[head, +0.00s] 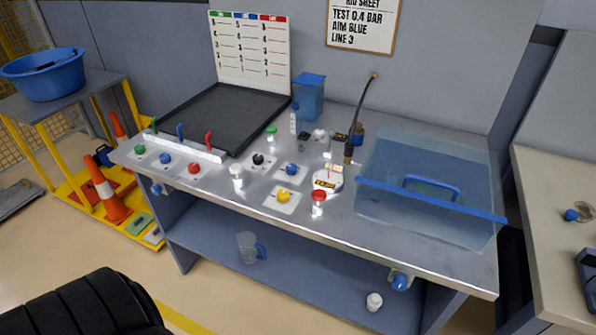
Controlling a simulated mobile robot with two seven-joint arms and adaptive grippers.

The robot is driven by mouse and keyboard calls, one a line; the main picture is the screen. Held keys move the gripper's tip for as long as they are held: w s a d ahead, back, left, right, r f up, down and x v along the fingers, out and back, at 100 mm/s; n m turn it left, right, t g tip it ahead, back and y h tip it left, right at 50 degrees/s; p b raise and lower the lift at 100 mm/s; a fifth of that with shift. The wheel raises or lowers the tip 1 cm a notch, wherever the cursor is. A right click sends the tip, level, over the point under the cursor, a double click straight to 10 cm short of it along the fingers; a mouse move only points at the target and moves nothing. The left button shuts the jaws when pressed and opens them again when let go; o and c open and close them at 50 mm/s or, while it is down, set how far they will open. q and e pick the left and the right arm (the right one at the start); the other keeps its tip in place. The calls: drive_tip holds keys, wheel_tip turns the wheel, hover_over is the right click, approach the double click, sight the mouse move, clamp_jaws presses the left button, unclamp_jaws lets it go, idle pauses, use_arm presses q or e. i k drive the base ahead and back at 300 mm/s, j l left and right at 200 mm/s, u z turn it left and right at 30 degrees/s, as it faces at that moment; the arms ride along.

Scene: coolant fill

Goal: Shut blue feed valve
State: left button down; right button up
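A white strip (186,142) at the bench's left front carries green, blue and red levers. Its blue lever (180,130) stands roughly upright in the middle, between the green lever (154,124) and the red lever (208,140). Other blue parts are a round knob (166,158) in front of the strip, a knob on a plate (292,169) mid-bench, and a round blue fitting (400,282) under the bench's right front edge. No label shows which is the feed valve, and I cannot tell whether any is open or shut. Neither gripper is in view.
A clear blue-rimmed bin (429,225) fills the bench's right side. A black tray (222,115) lies behind the levers. Knobs, small bottles and an upright hose (361,105) crowd the middle. A jug (247,246) stands on the lower shelf. A cone (107,190) stands at left.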

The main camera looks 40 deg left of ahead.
sight(292, 169)
drive_tip(key=u, duration=1.25)
drive_tip(key=i+l+z, duration=0.15)
drive_tip(key=i+l, duration=0.3)
